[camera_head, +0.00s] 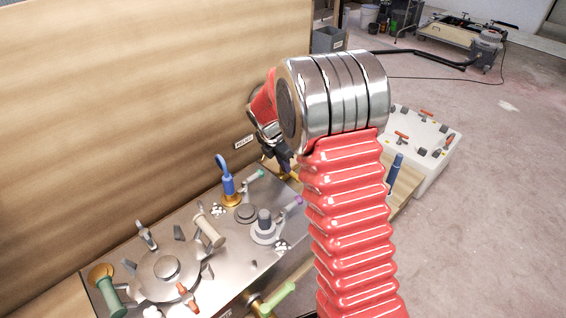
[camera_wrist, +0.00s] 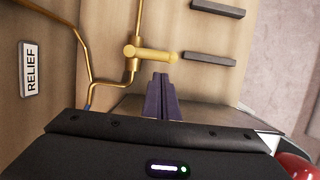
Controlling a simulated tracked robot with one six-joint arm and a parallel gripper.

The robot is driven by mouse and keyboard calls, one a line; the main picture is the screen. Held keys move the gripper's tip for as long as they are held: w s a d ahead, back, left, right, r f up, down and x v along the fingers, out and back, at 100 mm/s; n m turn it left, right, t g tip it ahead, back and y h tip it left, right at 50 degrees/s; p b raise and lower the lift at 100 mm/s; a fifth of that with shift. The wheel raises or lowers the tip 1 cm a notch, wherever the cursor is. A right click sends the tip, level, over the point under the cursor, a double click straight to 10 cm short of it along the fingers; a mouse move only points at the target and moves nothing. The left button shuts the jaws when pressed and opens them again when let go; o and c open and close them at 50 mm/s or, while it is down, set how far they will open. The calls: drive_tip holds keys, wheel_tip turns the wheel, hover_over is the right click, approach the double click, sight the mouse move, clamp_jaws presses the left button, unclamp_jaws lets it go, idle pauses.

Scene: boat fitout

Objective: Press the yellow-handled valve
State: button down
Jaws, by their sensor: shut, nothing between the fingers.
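The yellow-handled valve (camera_wrist: 152,54) sits on a brass pipe against the wooden wall in the wrist view. Its yellow handle lies sideways, with a round end at the right. My gripper (camera_wrist: 161,78) is shut and empty, its dark fingertips just below the handle in the picture. I cannot tell whether they touch it. In the head view my gripper (camera_head: 286,163) shows near the wooden wall, partly behind my red arm. A bit of yellow shows by the fingertips there, and the rest of the valve is hidden.
A RELIEF label (camera_wrist: 29,70) is on the wall left of the pipe. Dark slats (camera_wrist: 213,58) are to the right. A metal panel (camera_head: 130,232) with several valves and knobs lies below. A white box (camera_head: 440,150) stands at right.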

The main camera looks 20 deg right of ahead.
sight(291, 174)
drive_tip(key=x, duration=0.6)
drive_tip(key=shift+a, duration=0.1)
idle(0.4)
